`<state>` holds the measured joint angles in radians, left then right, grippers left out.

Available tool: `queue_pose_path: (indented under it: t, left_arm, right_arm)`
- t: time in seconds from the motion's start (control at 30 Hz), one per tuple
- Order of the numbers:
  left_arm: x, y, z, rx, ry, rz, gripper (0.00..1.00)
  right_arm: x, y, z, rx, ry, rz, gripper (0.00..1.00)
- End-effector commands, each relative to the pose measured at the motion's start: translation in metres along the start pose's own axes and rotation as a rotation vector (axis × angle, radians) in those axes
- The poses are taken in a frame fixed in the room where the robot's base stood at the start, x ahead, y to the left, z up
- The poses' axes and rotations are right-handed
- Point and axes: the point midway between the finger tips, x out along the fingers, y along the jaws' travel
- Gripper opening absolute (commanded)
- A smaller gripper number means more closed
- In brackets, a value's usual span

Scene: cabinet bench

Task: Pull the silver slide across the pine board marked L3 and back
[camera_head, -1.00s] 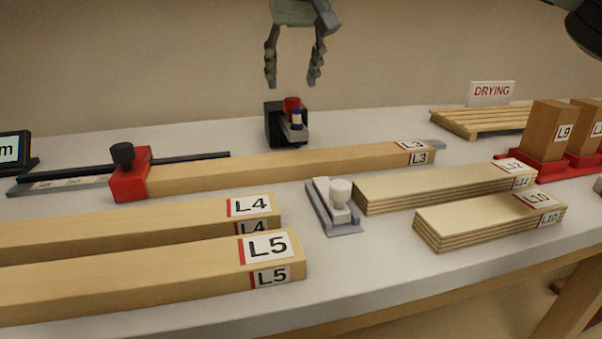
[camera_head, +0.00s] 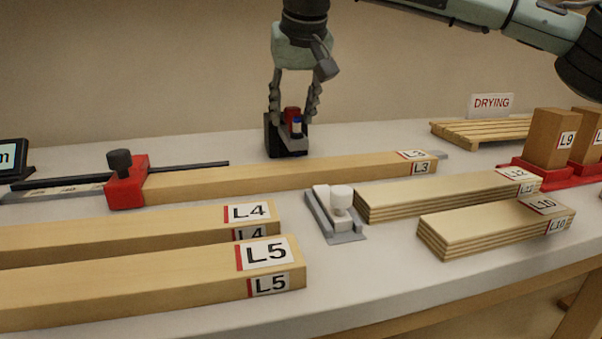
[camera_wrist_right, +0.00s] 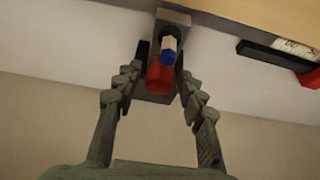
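The pine board L3 (camera_head: 290,179) lies lengthwise across the bench, its left end at a red stop (camera_head: 126,188) with a black knob. Behind the board stands a black block (camera_head: 272,140) with a grey part (camera_head: 294,144) and a red, blue-tipped piece. I cannot tell which grey tool is the silver slide. My right gripper (camera_head: 292,118) points down, open, its fingers either side of the red piece; in the right wrist view the red piece (camera_wrist_right: 160,77) shows between them. My left gripper is not in view.
Boards L4 (camera_head: 130,228) and L5 (camera_head: 140,281) lie in front at left, L12 (camera_head: 440,194) and L10 (camera_head: 490,229) at right. A dark rail (camera_head: 195,166) runs behind L3's left part. A slatted drying rack (camera_head: 475,133) stands back right.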

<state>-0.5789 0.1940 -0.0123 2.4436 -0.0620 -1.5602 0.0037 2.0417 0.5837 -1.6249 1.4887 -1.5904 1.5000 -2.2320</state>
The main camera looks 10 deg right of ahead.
Motion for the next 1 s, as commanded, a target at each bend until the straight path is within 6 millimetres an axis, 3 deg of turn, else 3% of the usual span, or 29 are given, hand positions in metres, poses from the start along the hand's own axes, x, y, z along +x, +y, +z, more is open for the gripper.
queue_pose_path:
  t: [0.03,0.2,1.0]
  left_arm:
    - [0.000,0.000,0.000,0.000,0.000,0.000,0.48]
    - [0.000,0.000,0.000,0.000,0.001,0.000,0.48]
    - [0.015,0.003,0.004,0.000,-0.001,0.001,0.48]
  right_arm:
    - [0.000,0.000,0.000,0.000,0.000,0.000,0.30]
    - [0.000,0.000,0.000,0.000,0.000,0.000,0.11]
    - [-0.015,0.000,0.030,-0.001,0.000,0.000,0.11]
